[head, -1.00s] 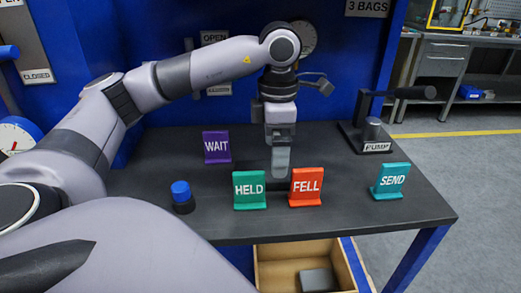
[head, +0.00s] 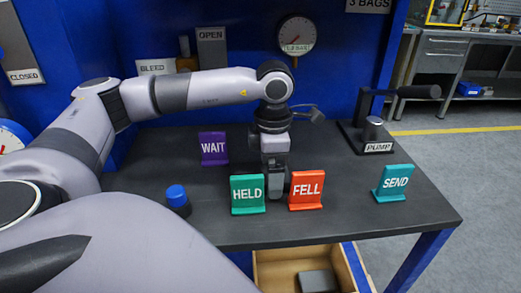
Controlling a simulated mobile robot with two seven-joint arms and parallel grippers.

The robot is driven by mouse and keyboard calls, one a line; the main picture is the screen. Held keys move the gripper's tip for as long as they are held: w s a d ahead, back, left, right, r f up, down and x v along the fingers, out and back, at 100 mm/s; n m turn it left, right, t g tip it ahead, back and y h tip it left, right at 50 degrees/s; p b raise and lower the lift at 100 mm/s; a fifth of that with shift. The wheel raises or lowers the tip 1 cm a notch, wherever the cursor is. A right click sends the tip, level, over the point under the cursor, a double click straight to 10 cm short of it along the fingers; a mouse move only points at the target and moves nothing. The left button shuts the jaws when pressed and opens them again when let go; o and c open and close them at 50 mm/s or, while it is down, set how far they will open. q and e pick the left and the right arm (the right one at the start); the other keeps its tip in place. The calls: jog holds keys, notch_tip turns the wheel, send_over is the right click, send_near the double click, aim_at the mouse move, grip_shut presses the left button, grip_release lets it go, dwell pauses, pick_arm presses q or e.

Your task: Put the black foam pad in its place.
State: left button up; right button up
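My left gripper (head: 275,187) points straight down, low over the dark table, behind the gap between the green HELD sign (head: 247,194) and the orange FELL sign (head: 306,190). The signs partly cover its fingertips, so I cannot tell whether it is open or shut, or holds anything. A dark shape sits close around the fingertips; it blends with the table and I cannot make it out clearly as the black foam pad. A dark grey block (head: 317,281) lies in the open wooden box below the table edge; I cannot tell whether it is foam. My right gripper is not in view.
On the table (head: 345,225) stand a purple WAIT sign (head: 214,148), a teal SEND sign (head: 393,183), a blue-capped knob (head: 177,196) and a pump with a lever (head: 373,133). The wooden box (head: 268,270) is below the front edge. The front right tabletop is clear.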

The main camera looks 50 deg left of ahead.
pick_arm(q)
jog(key=c, duration=0.9)
